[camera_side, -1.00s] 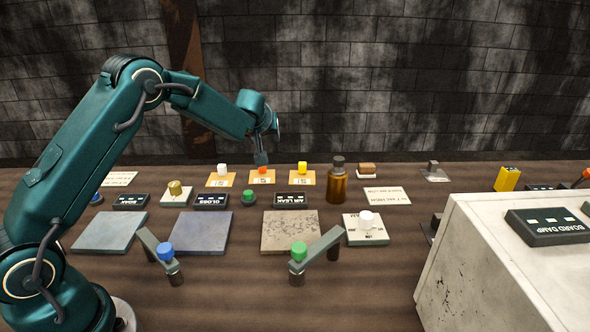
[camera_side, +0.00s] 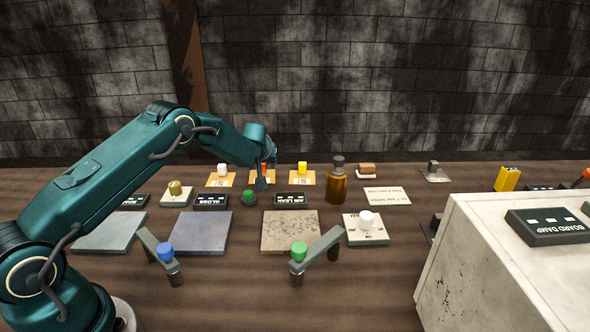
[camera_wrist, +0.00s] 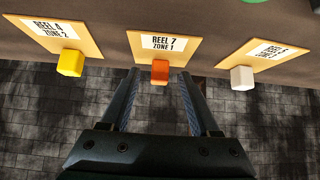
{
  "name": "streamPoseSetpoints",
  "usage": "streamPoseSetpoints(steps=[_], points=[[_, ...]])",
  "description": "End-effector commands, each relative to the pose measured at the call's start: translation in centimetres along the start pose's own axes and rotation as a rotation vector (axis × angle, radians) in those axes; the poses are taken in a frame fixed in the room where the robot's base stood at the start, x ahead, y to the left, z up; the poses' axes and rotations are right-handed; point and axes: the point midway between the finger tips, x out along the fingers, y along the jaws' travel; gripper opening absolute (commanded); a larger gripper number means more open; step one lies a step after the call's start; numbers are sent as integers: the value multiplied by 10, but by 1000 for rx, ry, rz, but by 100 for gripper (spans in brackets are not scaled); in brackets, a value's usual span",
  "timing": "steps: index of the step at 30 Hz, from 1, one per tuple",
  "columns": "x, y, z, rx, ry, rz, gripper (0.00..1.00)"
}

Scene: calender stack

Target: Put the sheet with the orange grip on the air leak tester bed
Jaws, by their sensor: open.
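The sheet with the orange grip (camera_wrist: 165,45) reads "REEL 7 ZONE 1" in the wrist view. Its orange grip (camera_wrist: 160,72) stands between the two fingers of my open gripper (camera_wrist: 159,80), with a gap on each side. In the side view my gripper (camera_side: 261,182) is low over this sheet and partly hides it. The air leak tester bed (camera_side: 290,230) is a speckled beige plate, bare on top, in front of the "AIR LEAK" display (camera_side: 291,199).
Sheets with a white grip (camera_side: 222,169) and a yellow grip (camera_side: 302,168) flank the orange one closely. A brown bottle (camera_side: 337,185) stands right of them. A lever with a green knob (camera_side: 299,250) is at the bed's front edge. The gloss plate (camera_side: 200,232) lies left.

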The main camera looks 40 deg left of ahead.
Motion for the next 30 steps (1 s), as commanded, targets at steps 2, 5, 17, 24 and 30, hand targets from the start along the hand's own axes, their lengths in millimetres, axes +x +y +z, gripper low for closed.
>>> streamPoseSetpoints(steps=[2, 5, 17, 24, 30], points=[[0, 0, 0, 0, 0, 0, 62], [0, 0, 0, 0, 0, 0, 62], [0, 0, 0, 0, 1, 0, 0], [-4, 0, -5, 0, 3, 1, 0], [-16, 1, -17, -2, 4, 2, 0]])
